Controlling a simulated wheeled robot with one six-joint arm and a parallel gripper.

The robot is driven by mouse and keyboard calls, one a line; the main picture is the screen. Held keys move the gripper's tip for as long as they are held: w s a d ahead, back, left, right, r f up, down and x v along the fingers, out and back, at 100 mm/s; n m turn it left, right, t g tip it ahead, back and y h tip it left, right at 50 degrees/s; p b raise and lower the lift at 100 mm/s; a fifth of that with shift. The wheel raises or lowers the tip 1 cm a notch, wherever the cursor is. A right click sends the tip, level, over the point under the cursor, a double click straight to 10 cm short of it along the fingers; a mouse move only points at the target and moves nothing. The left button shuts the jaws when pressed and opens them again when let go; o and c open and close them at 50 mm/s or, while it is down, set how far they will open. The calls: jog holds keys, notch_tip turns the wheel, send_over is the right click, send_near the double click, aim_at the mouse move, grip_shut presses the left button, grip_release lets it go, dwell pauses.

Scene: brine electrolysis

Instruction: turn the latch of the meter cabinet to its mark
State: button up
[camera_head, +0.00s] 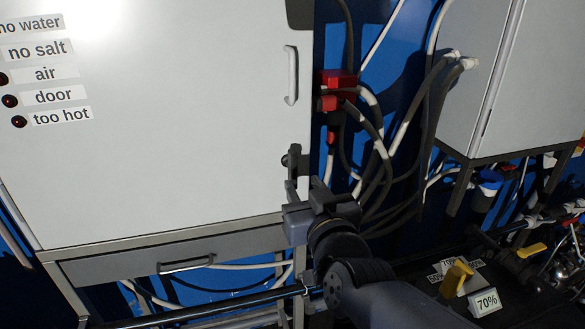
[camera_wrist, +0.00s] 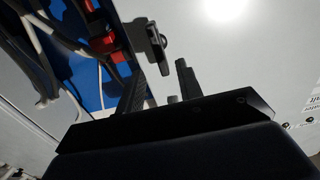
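The white cabinet (camera_head: 160,150) fills the left of the head view. A small dark latch (camera_head: 292,159) sits near the lower right edge of its door. In the wrist view the latch (camera_wrist: 157,46) is a dark upright bar with a round pivot, beyond my fingertips. My gripper (camera_head: 304,185) is just below the latch in the head view, pointing up toward it. In the wrist view my gripper (camera_wrist: 160,82) has its two fingers apart, with nothing visibly held between them. I cannot make out a mark for the latch, nor whether a finger touches it.
A pale door handle (camera_head: 291,75) is above the latch. Red connectors (camera_head: 338,90) and hanging cables (camera_head: 385,160) are close on the right. A drawer (camera_head: 180,262) is under the door. A second cabinet (camera_head: 500,80) and a yellow lever (camera_head: 457,277) by a 70% label are further right.

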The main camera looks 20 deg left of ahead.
aim_at(295, 170)
jog(key=shift+p+x, duration=0.85)
jog(key=shift+x, duration=3.05)
jog(key=shift+r, duration=0.1)
jog(key=shift+c, duration=0.3)
grip_shut()
